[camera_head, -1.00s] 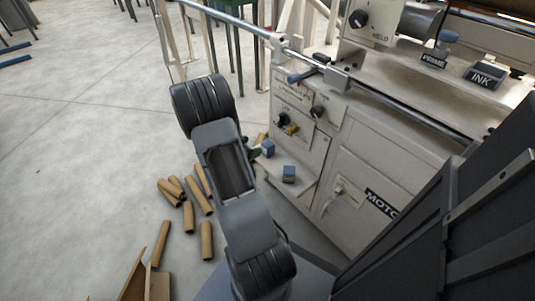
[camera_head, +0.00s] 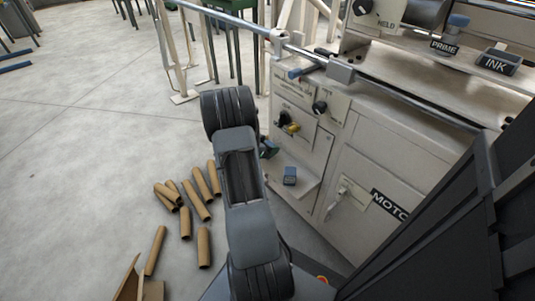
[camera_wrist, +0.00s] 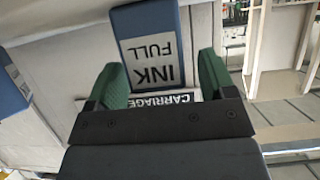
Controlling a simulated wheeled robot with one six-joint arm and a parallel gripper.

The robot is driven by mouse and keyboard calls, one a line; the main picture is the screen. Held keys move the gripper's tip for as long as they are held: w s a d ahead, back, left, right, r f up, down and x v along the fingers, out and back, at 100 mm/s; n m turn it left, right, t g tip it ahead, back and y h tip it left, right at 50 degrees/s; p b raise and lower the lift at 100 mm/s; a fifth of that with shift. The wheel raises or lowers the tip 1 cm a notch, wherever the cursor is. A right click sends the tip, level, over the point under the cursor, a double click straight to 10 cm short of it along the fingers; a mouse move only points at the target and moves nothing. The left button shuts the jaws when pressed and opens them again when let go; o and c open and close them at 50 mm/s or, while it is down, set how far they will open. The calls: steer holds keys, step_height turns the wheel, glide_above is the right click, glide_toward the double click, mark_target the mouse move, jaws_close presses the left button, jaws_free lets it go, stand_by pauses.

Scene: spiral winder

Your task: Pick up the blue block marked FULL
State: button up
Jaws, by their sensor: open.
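A blue block with a white label reading INK FULL (camera_wrist: 150,45) shows upside down in the wrist view. It lies ahead of and partly between the green fingertips of my gripper (camera_wrist: 161,76). The jaws are open, with a gap visible on each side of the block. In the head view my gripper (camera_head: 268,149) is small and mostly behind my arm, near the machine's low shelf. I cannot make out the FULL block there. A second blue block (camera_wrist: 12,92) stands at the left edge of the wrist view; its marking does not show.
A blue block (camera_head: 289,176) stands on the low shelf (camera_head: 300,190) of the machine. The machine front (camera_head: 385,165) carries knobs and a lever. Cardboard tubes (camera_head: 200,195) lie on the floor at left.

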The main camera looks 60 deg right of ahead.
steer(key=shift+d, duration=0.15)
steer(key=shift+c, duration=0.2)
steer(key=c, duration=1)
